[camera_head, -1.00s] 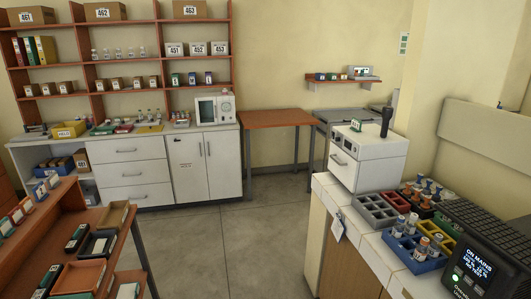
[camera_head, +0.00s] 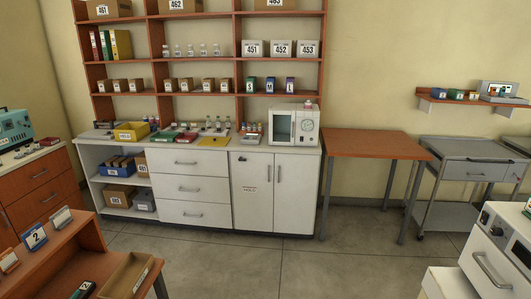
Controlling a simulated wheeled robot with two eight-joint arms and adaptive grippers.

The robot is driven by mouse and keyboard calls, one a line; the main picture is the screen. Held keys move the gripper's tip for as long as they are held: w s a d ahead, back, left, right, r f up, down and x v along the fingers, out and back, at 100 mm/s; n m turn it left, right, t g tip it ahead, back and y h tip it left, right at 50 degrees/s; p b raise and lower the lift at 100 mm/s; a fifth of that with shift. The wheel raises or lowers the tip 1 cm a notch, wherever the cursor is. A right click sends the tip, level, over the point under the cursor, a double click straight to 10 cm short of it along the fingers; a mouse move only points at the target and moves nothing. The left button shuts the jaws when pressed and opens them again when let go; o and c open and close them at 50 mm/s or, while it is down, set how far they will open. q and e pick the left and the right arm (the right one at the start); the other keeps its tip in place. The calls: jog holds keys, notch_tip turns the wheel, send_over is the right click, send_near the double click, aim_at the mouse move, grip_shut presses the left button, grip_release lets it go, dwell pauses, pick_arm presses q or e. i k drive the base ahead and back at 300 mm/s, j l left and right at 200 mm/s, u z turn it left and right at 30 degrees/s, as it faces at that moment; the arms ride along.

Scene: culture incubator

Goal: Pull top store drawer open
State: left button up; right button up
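A white cabinet with a stack of three drawers stands against the back wall. Its top drawer (camera_head: 207,161) is shut and has a horizontal bar handle (camera_head: 185,163). The middle drawer (camera_head: 208,188) and the bottom drawer (camera_head: 205,214) below it are also shut. Neither of my grippers is in view.
A double-door cupboard (camera_head: 290,190) adjoins the drawers on the right, with open shelving at left. An orange-topped table (camera_head: 375,145) stands further right. A brown rack (camera_head: 75,255) is at front left, a white unit (camera_head: 490,262) at front right. Grey floor (camera_head: 270,265) lies clear between.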

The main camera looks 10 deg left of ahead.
aim_at(187, 162)
jog(key=i, duration=0.75)
jog(key=i+u, duration=0.15)
jog(key=i, duration=0.6)
jog(key=i+l, duration=0.15)
jog(key=i, duration=0.65)
jog(key=i+j+u, duration=0.25)
jog(key=i+j, duration=0.15)
jog(key=i, duration=0.35)
jog(key=i+j+u, duration=0.15)
jog(key=i, duration=0.25)
jog(key=i+j, duration=0.25)
jog(key=j, duration=0.15)
jog(key=i+j+u, duration=0.1)
jog(key=i+j, duration=0.15)
jog(key=j, duration=0.15)
